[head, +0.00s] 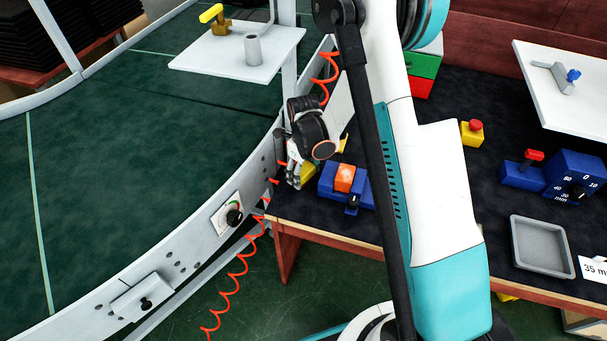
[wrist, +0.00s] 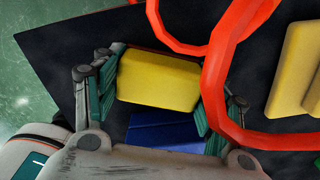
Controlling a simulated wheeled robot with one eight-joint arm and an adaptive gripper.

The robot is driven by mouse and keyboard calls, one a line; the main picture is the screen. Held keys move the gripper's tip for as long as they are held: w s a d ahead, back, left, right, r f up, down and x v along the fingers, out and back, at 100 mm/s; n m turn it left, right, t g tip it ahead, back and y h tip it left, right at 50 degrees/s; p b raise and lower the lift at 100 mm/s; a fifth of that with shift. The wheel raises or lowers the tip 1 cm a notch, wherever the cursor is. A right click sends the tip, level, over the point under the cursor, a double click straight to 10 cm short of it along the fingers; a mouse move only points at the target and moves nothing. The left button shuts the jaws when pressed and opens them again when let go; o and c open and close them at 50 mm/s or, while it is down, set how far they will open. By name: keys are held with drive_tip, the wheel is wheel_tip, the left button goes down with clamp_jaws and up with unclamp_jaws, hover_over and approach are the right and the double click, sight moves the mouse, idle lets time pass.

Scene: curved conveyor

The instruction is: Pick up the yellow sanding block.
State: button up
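The yellow sanding block (wrist: 158,80) lies between the two fingers of my gripper (wrist: 155,95) in the wrist view. The green finger pads stand wide apart, one on each side of the block. The right pad is very close to the block's right end; I cannot tell whether it touches. In the head view my gripper (head: 297,172) points down at the left end of the dark bench, and a bit of the yellow block (head: 308,172) shows beside the fingers, which hide the rest.
A blue block with an orange part (head: 345,178) stands just right of my gripper. A red coiled hose (wrist: 215,60) crosses close by the right finger. Another yellow piece (wrist: 297,70) lies further right. The curved conveyor's side rail (head: 205,235) runs close on the left.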

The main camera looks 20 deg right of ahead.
sight(303, 169)
drive_tip(key=shift+c, duration=1.2)
wheel_tip(303, 169, up, 10)
drive_tip(key=p, duration=0.3)
